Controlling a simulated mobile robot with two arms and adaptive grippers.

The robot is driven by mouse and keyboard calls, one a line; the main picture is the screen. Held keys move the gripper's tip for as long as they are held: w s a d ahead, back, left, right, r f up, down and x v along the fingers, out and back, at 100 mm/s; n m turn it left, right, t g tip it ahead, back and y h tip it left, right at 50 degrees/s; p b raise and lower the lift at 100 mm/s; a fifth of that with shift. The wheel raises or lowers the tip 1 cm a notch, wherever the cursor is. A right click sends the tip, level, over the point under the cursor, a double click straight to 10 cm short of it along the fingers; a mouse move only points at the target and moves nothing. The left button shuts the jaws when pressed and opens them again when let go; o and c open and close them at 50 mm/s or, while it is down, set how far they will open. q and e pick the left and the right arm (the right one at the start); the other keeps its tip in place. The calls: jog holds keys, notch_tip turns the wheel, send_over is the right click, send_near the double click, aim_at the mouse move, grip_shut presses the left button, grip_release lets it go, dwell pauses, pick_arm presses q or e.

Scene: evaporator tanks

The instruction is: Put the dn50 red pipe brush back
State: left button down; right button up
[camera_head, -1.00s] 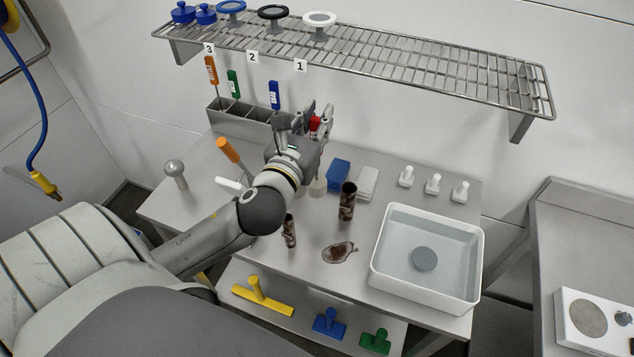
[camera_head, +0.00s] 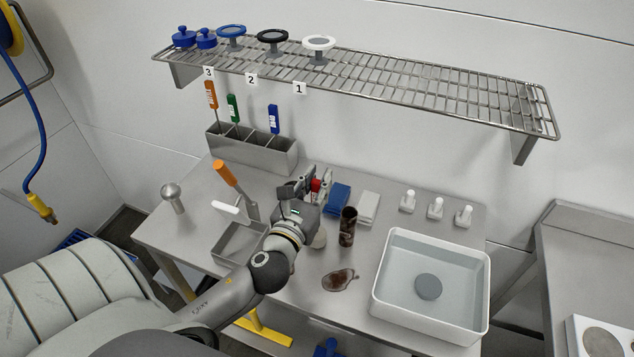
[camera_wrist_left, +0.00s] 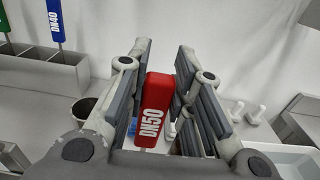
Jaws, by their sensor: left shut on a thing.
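My left gripper (camera_head: 306,186) is shut on the red handle of the DN50 pipe brush (camera_head: 316,185), over the table in front of the holder. In the left wrist view the red handle (camera_wrist_left: 154,110), marked DN50, stands between the fingers (camera_wrist_left: 160,95); its lower part is hidden. The grey metal holder (camera_head: 262,156) stands at the back of the table with several compartments. An orange-handled brush (camera_head: 211,95), a green one (camera_head: 233,107) and a blue one (camera_head: 273,119) stand in it. The blue handle (camera_wrist_left: 55,20) reads DN40. My right gripper is out of view.
A dirty brown tube (camera_head: 348,227) stands close right of my gripper, near a brown stain (camera_head: 339,280). A blue block (camera_head: 338,197), a white block (camera_head: 368,207) and a white basin (camera_head: 470,255) lie further right. A wire shelf (camera_head: 420,87) overhangs the back.

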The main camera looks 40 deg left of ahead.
pick_arm(q)
jog(key=shift+f, duration=0.1)
jog(key=c, duration=1.3)
grip_release()
